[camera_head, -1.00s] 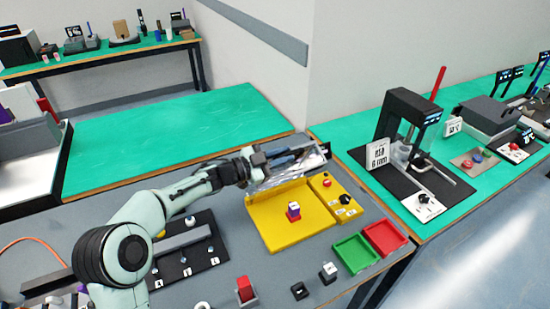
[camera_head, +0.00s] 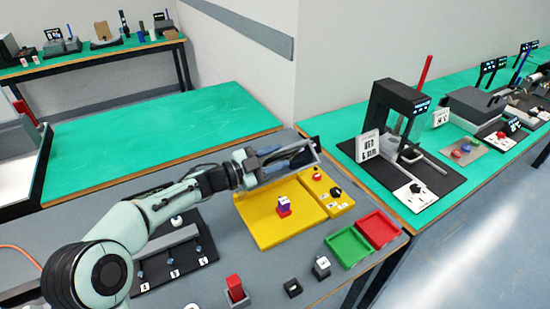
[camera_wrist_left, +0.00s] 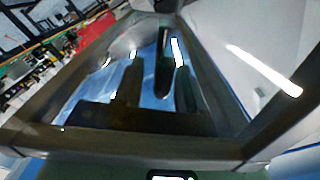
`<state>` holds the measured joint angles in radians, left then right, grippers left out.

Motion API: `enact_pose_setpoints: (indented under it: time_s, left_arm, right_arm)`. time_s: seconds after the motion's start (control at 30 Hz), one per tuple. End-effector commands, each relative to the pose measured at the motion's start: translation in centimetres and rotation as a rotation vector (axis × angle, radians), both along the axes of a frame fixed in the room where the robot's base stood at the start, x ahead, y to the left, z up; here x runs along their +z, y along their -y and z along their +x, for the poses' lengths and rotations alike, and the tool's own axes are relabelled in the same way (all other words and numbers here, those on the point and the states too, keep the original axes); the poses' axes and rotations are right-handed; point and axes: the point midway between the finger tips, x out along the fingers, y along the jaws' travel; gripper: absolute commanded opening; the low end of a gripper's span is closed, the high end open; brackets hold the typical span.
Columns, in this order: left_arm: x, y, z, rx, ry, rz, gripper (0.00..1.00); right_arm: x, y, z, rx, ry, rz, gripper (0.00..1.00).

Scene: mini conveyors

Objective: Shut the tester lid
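My right gripper is out of view.
A yellow control panel (camera_head: 341,208) with a black knob and red button adjoins the base. Green (camera_head: 349,247) and red (camera_head: 379,230) trays lie to the right. A dark rack (camera_head: 182,256) lies below my left arm. A black press (camera_head: 382,112) stands on the green bench.

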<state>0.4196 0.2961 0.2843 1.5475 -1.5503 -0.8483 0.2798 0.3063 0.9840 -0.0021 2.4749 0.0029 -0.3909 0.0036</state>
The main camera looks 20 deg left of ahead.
Motion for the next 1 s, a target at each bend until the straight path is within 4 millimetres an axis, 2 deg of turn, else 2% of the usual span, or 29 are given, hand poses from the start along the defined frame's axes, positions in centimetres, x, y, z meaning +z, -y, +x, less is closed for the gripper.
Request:
enact_pose_setpoints:
  time_s: [0.23,0.33,0.8,1.0]
  left_arm:
    - [0.0,-0.2,-0.2,0.0,0.0,0.0,0.4]
    - [0.0,-0.8,-0.8,0.001,-0.001,0.001,0.4]
    - [0.0,-7.1,-8.2,0.003,-0.001,0.001,0.4]
    - [0.0,-8.5,-9.9,0.001,-0.001,0.001,0.4]
  right_arm:
    - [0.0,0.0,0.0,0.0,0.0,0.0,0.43]
    - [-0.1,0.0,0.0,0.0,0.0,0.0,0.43]
    - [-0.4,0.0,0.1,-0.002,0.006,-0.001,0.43]
    - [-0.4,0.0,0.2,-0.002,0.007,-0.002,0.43]
